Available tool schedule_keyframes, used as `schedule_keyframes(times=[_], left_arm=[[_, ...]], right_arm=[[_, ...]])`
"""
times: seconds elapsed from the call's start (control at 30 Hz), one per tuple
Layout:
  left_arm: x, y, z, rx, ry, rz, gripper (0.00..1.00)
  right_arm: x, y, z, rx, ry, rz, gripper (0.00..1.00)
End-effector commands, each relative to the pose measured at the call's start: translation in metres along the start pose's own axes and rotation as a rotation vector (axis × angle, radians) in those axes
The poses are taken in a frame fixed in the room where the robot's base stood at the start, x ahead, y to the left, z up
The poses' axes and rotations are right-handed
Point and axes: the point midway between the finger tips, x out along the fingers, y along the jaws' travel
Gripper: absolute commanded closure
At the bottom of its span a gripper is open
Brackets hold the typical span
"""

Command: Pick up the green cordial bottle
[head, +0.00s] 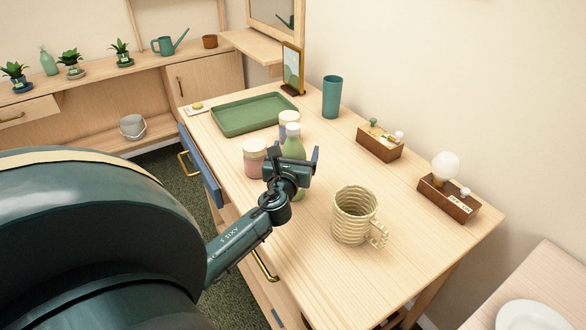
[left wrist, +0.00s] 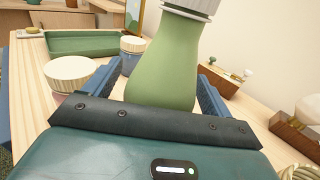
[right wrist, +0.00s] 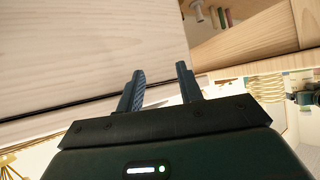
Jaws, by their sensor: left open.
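The green cordial bottle (head: 293,143) with a white cap stands upright on the wooden table. My left gripper (head: 292,160) is at the bottle, its fingers open on either side of it. In the left wrist view the bottle (left wrist: 165,65) rises between the two spread fingers (left wrist: 158,80); I see no clear contact. The gripper hides part of the bottle's lower body in the head view. My right gripper (right wrist: 160,80) has its fingers apart with nothing between them, and it is outside the head view.
A pink jar with a pale lid (head: 255,160) stands close left of the bottle, and a blue jar (head: 289,120) just behind. A woven mug (head: 352,215) is to the right. A green tray (head: 225,117), teal tumbler (head: 332,97) and wooden boxes (head: 380,147) stand farther off.

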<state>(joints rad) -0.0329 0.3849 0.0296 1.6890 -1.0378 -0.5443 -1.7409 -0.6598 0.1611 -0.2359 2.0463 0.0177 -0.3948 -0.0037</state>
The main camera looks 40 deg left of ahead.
Motion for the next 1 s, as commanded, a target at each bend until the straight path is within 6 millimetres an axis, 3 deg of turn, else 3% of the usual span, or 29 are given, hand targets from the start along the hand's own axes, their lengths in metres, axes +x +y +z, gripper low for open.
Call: schedule_keyframes(times=[0.17, 0.9, 1.0], left_arm=[[-0.0003, 0.0002, -0.0001, 0.000, 0.000, 0.000, 0.23], [-0.0006, 0.0001, -0.0002, 0.000, 0.000, 0.000, 0.84], [-0.0001, 0.0000, 0.0023, 0.000, -0.004, 0.000, 0.85]], right_arm=[[0.0000, 0.0000, -0.0002, 0.000, 0.001, 0.000, 0.64], [-0.0030, -0.0026, 0.0036, 0.004, -0.008, -0.003, 0.64], [-0.0030, -0.0027, 0.0033, 0.004, -0.007, -0.004, 0.64]])
